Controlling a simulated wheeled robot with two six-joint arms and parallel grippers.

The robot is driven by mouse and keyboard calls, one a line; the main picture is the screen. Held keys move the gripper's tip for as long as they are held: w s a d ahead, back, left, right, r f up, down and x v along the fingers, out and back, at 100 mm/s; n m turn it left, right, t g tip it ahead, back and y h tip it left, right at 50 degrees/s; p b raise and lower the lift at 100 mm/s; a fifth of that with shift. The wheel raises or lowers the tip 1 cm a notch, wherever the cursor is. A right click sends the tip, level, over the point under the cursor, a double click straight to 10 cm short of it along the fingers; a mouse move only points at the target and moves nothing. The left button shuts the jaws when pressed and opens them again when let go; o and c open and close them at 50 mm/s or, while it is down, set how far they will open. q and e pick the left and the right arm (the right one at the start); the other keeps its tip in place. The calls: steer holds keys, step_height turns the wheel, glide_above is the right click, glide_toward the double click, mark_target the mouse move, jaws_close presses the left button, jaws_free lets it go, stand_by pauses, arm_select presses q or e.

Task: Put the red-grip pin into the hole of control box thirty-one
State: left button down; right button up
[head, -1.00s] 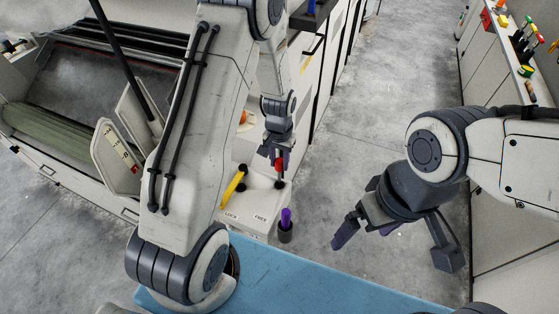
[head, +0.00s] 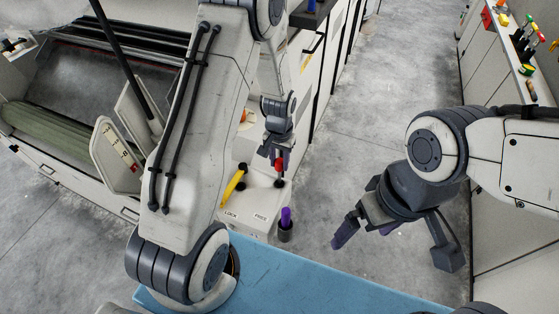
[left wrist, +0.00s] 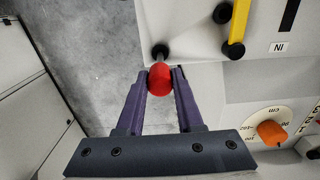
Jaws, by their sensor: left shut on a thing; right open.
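The red-grip pin (head: 279,164) is held upright in my left gripper (head: 275,158), low over the right edge of a pale control box (head: 252,203). In the left wrist view, the two purple fingers (left wrist: 160,82) are shut on the red grip (left wrist: 160,78). A dark round part (left wrist: 160,51) shows just beyond the grip. I cannot tell whether the pin is in the hole or only above it. The box has a yellow lever (head: 233,186) and LOCK and FREE labels; no number is readable. My right gripper (head: 360,236) is open and empty over the floor.
A purple-topped piece in a dark holder (head: 286,232) stands at the box's front right. A blue surface (head: 290,270) lies in front. An orange knob on a dial (left wrist: 270,132) is near the left fingers. The grey aisle floor (head: 360,110) is clear.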

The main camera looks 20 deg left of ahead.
mark_target(279, 170)
arm_select(q)
steer(key=shift+f+b, duration=1.7)
steer(key=shift+f, duration=0.7)
steer(key=shift+c, duration=2.4)
jaws_free()
steer(key=shift+r, duration=0.15)
step_height(279, 170, up, 10)
steer(key=shift+r+b, duration=0.15)
steer(key=shift+b, duration=0.7)
steer(key=s+d+r+m, duration=0.3)
steer(key=s+d+r, duration=0.45)
steer(key=d, duration=0.25)
steer(key=s+d+r+m, duration=0.1)
steer(key=s+d+m, duration=0.1)
steer(key=s, duration=0.6)
steer(key=s+d+r+m+h, duration=0.1)
steer(key=s+d+r, duration=0.1)
steer(key=s, duration=0.6)
steer(key=shift+m, duration=0.4)
